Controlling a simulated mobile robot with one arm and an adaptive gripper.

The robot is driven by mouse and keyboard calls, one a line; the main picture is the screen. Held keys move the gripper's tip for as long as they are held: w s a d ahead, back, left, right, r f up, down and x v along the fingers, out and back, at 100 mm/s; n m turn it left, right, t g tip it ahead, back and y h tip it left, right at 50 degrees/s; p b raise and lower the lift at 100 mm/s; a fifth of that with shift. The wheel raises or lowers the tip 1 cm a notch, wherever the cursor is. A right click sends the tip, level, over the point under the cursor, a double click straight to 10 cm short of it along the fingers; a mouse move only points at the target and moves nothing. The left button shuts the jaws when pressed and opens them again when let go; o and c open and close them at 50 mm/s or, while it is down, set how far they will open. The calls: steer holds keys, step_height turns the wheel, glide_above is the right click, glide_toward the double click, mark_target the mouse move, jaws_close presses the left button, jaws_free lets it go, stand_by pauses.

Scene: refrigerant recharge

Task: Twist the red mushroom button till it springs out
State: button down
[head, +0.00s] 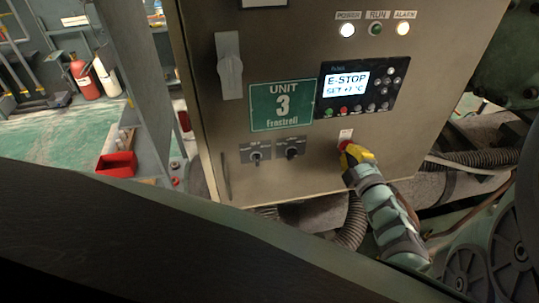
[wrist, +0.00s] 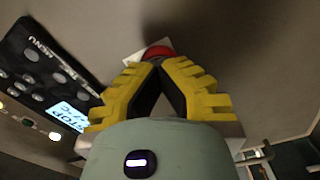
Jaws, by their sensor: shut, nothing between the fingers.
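The red mushroom button (head: 345,145) is on the lower right of the metal cabinet front, below the display. In the wrist view the button (wrist: 157,51) shows just beyond my fingertips, partly hidden by them. My gripper (head: 350,152) has yellow fingers and is at the button. In the wrist view the fingers of my gripper (wrist: 158,66) meet at the tips, with nothing between them. Whether the tips touch the button or stop just short of it, I cannot tell. The display (head: 348,83) reads "E-STOP" and "SET +2 °C".
The cabinet (head: 210,140) carries a grey handle (head: 229,66), a green "UNIT 3" plate (head: 283,106) and two black switches (head: 290,151). The power and alarm lamps (head: 403,29) are lit. Hoses (head: 352,225) and pulleys lie below right. A red bin (head: 117,165) stands at left.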

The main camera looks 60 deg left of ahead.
steer(key=shift+m+p, duration=0.65)
steer(key=shift+m, duration=0.25)
steer(key=shift+m+p, duration=0.3)
steer(key=shift+m+p, duration=0.35)
steer(key=shift+m, duration=0.35)
steer(key=c, duration=1.7)
jaws_free()
steer(key=o, duration=1.2)
steer(key=shift+c, duration=0.2)
